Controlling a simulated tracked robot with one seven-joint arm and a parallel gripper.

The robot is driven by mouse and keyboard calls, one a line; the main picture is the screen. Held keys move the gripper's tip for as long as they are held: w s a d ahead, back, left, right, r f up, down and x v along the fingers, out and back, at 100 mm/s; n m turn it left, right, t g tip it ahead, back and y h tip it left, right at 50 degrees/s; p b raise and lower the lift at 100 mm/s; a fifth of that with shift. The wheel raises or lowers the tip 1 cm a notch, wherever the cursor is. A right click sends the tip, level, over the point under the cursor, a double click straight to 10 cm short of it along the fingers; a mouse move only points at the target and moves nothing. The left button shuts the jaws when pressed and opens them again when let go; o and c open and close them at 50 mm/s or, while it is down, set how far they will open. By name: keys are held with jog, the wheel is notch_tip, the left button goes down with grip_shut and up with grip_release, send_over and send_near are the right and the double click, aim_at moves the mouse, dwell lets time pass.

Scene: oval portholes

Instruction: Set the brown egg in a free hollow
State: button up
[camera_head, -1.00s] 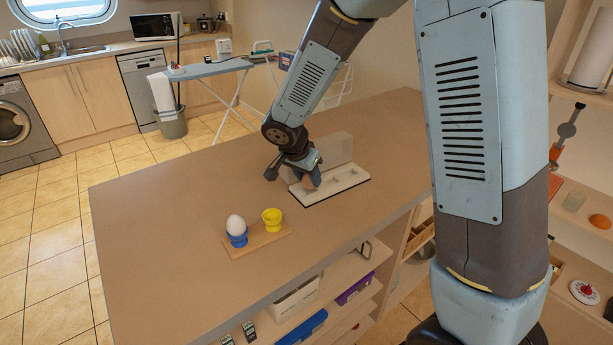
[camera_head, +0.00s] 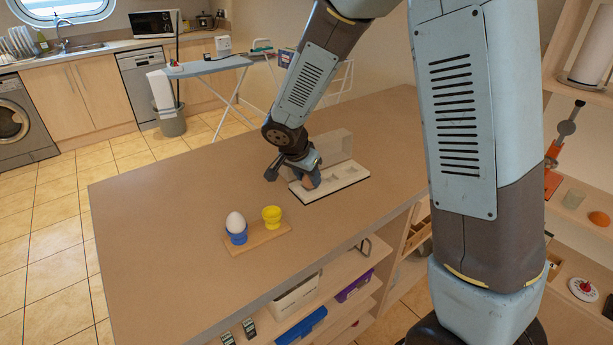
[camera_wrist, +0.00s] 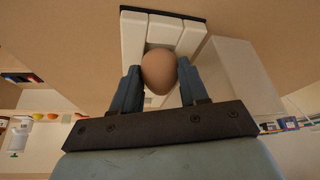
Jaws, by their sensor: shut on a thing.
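The brown egg (camera_wrist: 159,72) is between the two fingers of my gripper (camera_wrist: 160,88) in the wrist view, and the gripper is shut on it. In the head view my gripper (camera_head: 308,181) and the egg (camera_head: 312,180) are at the left end of a pale tray (camera_head: 343,184) with hollows. Shallow hollows show empty to the right of the gripper. The tray also shows behind the egg in the wrist view (camera_wrist: 133,38). The egg's underside is hidden, so I cannot tell whether it touches the tray.
A clear upright panel (camera_head: 334,147) stands along the tray's far side. A wooden board (camera_head: 262,240) nearer the front left holds a white egg (camera_head: 235,222) in a blue cup (camera_head: 237,237) and an empty yellow cup (camera_head: 271,217). The counter (camera_head: 150,220) is otherwise clear.

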jog(key=shift+f, duration=0.15)
jog(key=o, duration=1.2)
jog(key=shift+c, duration=0.2)
jog(key=shift+w, duration=0.1)
jog(key=shift+r, duration=3.5)
